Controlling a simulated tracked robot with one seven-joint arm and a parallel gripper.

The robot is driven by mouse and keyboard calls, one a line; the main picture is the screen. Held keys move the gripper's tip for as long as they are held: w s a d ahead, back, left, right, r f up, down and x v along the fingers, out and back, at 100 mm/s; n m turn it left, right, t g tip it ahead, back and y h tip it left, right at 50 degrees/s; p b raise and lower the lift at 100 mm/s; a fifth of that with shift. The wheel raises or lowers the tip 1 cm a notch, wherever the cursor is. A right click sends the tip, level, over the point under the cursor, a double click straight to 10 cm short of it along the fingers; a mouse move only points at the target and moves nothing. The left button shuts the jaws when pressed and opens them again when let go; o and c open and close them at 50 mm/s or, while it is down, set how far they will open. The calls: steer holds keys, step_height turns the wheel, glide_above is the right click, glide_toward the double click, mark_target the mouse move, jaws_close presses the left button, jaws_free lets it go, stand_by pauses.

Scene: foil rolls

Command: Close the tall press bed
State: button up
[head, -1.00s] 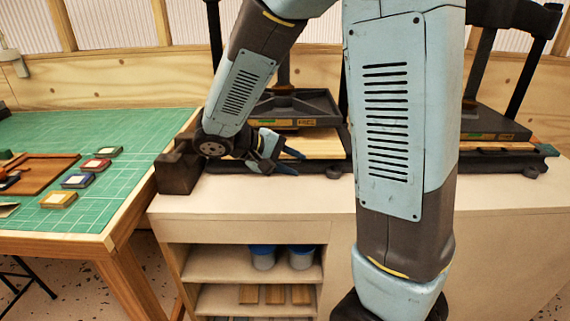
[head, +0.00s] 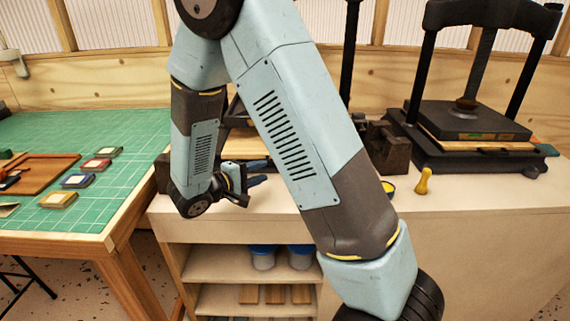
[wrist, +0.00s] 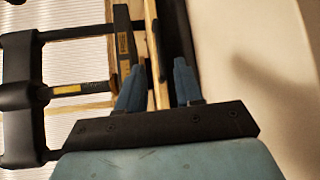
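The left press, whose posts (head: 349,50) run out of the top of the head view, looks the taller one. Its wooden bed board (head: 250,146) sticks out left of centre; my arm hides most of this press. My gripper (head: 264,171) is beside the board's front, fingers pointing right. In the wrist view my gripper (wrist: 159,64) is open, with the board (wrist: 151,45) running edge-on in the gap between the blue fingers. I cannot tell whether it touches them. The labelled dark platen (wrist: 124,40) lies to the left of the board there.
A second, lower press (head: 470,130) stands at the right of the bench (head: 480,205). A green cutting mat (head: 120,190) covers the left table. Blue-lidded tubs (head: 264,257) sit on the shelf below.

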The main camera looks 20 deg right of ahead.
steer(key=x, duration=1)
steer(key=shift+w+d+f, duration=0.15)
steer(key=shift+d, duration=0.05)
steer(key=shift+c, duration=0.3)
jaws_close()
